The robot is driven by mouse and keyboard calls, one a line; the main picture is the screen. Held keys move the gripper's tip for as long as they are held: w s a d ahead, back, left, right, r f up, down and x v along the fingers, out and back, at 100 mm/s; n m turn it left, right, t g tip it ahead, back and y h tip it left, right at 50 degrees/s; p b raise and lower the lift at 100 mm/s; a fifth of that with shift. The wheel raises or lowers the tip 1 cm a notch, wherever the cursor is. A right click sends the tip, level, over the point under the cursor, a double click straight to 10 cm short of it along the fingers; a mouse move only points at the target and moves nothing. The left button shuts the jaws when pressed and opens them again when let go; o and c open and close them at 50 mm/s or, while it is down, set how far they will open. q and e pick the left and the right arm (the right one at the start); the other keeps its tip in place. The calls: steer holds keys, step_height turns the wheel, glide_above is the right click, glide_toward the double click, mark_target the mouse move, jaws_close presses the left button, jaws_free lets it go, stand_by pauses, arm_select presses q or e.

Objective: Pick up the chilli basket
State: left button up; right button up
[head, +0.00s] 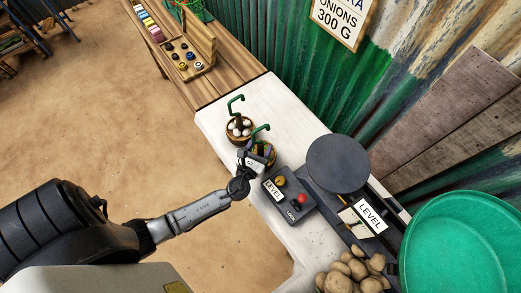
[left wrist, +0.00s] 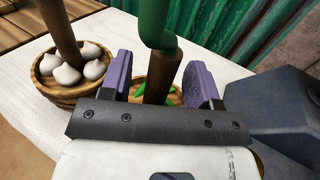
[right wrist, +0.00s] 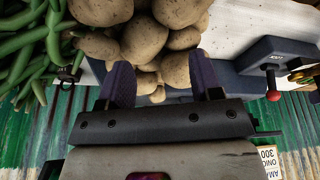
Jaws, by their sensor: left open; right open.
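The chilli basket (left wrist: 172,97) is a small wooden bowl with green chillies, a brown upright post and a green hook on top. In the head view its green hook (head: 261,128) shows, and much of the bowl is hidden behind my left gripper (head: 257,158). In the left wrist view the post stands between the two purple fingers of my left gripper (left wrist: 158,80), which are open on either side of it. My right gripper (right wrist: 163,85) is open and empty beside a heap of potatoes, away from the chilli basket.
A similar basket of white garlic bulbs (head: 238,129) stands just behind the chilli basket. A grey control box (head: 288,196) with knobs and a dark round scale plate (head: 338,164) are to the right. Potatoes (head: 343,273) and a large green pan (head: 458,245) are nearer.

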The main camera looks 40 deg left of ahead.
arm_select(q)
steer(key=shift+x, duration=1.05)
jaws_close()
